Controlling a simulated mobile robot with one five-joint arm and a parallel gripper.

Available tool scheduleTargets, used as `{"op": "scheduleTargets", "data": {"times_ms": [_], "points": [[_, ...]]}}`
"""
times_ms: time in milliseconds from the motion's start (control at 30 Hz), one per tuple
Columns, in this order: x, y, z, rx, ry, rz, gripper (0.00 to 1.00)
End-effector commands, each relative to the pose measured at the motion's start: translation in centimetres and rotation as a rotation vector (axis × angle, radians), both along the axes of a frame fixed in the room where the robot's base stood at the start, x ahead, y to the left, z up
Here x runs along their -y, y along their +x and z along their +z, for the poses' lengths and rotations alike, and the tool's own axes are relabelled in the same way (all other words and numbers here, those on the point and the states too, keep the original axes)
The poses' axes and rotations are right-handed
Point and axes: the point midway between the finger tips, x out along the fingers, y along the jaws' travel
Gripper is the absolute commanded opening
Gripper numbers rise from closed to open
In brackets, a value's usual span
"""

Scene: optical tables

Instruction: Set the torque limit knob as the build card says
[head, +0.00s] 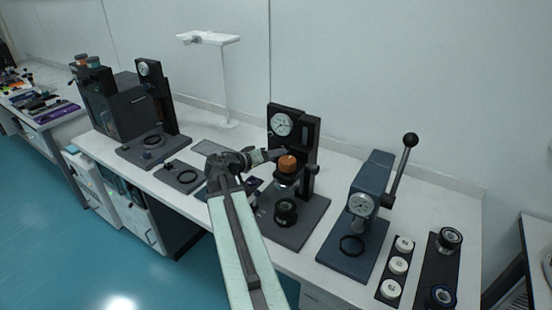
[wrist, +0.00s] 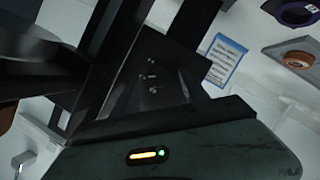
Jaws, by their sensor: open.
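An orange knob-like part (head: 287,163) sits on the black press stand (head: 312,150) with a round dial, at the middle of the bench in the head view. I cannot read a label on it, so I cannot tell if it is the torque limit knob. My gripper (head: 277,156) is open beside its upper left; whether it touches is unclear. In the wrist view, a blue-edged card (wrist: 225,60) with small printed text stands past dark shapes; the text is too small to read. A brownish-orange edge (wrist: 5,114) shows at the far left.
A blue lever press (head: 362,205) stands to the right, its lever raised. Farther right are a tray of white round parts (head: 398,265) and a black tray (head: 437,262). Another dial stand (head: 158,100) and a white lamp stand (head: 225,85) are at left and back.

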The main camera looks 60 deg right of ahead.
Motion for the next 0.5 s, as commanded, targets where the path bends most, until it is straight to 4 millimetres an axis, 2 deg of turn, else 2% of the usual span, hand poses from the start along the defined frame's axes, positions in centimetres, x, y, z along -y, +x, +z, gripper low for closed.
{"op": "scheduleTargets", "data": {"times_ms": [100, 333, 500], "points": [[0.71, -0.23, -0.26, 0.000, 0.000, -0.001, 0.52], [0.76, -0.28, -0.21, 0.000, 0.001, -0.001, 0.52], [0.75, -0.28, -0.20, 0.000, 0.001, -0.001, 0.05]]}}
